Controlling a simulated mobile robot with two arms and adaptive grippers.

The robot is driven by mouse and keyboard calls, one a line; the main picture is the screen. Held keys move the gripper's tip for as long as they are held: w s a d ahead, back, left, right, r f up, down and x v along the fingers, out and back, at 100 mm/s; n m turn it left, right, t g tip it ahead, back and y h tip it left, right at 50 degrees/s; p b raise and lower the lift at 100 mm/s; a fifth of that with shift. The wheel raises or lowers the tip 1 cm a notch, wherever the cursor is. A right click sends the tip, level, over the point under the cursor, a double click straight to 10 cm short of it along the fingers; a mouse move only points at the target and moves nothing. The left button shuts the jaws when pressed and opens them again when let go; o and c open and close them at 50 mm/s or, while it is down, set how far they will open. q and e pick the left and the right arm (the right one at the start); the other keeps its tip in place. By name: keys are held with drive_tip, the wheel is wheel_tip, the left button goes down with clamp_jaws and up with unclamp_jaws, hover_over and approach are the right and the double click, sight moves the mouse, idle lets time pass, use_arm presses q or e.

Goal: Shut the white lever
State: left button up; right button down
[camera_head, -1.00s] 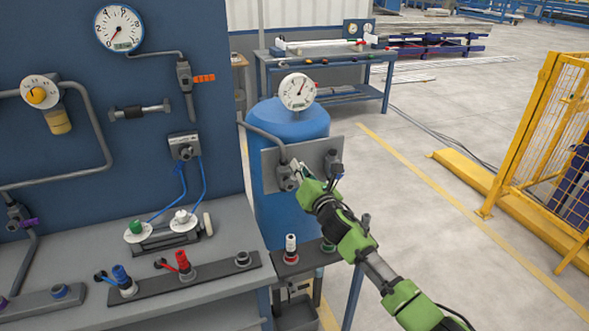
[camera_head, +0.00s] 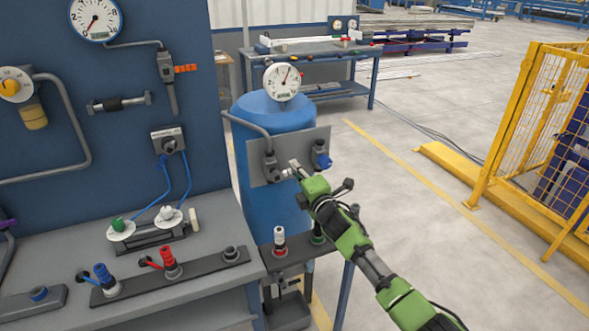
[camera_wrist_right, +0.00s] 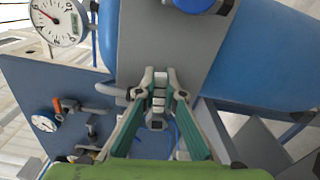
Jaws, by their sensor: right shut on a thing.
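A grey plate (camera_head: 300,142) on the front of a blue tank (camera_head: 262,205) carries a left valve (camera_head: 271,166) and a right valve with a blue knob (camera_head: 322,159). The small white lever (camera_head: 286,173) sticks out from the left valve toward my right gripper (camera_head: 294,168). In the right wrist view, my right gripper (camera_wrist_right: 160,82) is closed around the white lever (camera_wrist_right: 158,92), which shows between the fingertips. The fingers hide part of the lever. The blue knob (camera_wrist_right: 194,3) is at the top edge there. My left gripper is not in view.
A gauge (camera_head: 282,81) stands on the tank. A small shelf (camera_head: 293,257) with red and green fittings is below the plate. A grey bench (camera_head: 130,277) with connectors is at left. A yellow fence (camera_head: 513,130) stands at right; floor between is open.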

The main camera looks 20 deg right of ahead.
drive_tip(key=shift+f+m, duration=0.5)
drive_tip(key=shift+m, duration=0.3)
drive_tip(key=c, duration=2.1)
unclamp_jaws()
drive_tip(key=s, duration=1.2)
drive_tip(key=shift+d, duration=0.25)
